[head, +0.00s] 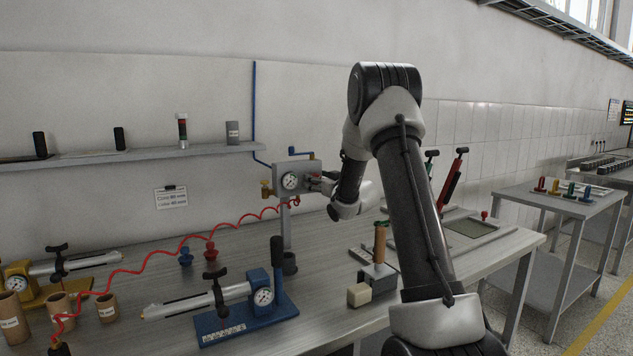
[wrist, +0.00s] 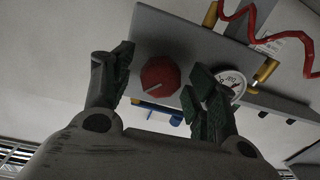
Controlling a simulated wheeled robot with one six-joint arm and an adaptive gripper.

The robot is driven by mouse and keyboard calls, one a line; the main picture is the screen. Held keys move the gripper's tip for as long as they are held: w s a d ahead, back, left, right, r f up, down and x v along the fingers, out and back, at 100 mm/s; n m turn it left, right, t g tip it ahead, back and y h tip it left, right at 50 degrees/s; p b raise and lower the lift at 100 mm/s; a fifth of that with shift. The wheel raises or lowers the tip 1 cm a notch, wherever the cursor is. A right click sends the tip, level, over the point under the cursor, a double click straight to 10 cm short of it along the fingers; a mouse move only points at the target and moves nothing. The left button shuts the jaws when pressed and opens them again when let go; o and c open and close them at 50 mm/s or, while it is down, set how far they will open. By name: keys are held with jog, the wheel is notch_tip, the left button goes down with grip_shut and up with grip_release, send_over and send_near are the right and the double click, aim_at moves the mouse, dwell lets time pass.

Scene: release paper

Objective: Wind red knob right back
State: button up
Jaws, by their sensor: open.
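The red knob (wrist: 160,76) is a faceted red dial with a pale pointer line, set on the face of a grey panel box (wrist: 190,33). In the head view the same box (head: 297,167) stands on a post above the bench, and my gripper hides the knob there. My gripper (wrist: 163,82) is open, with one finger on each side of the knob. Gaps show between both fingers and the knob, so I see no contact. In the head view my gripper (head: 325,183) is in front of the right part of the box.
A gauge (head: 290,181) sits on the box beside the knob, with a brass fitting (head: 266,189) at its left. A red coiled hose (head: 160,250) runs left over the bench. A blue hand pump (head: 245,308) and a wooden-handled tool (head: 380,245) stand below.

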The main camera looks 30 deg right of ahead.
jog(key=shift+w, duration=0.45)
jog(key=c, duration=1)
jog(key=shift+c, duration=0.2)
jog(key=shift+n, duration=0.3)
jog(key=n, duration=0.3)
jog(key=shift+n, duration=1.7)
jog(key=shift+a, duration=0.1)
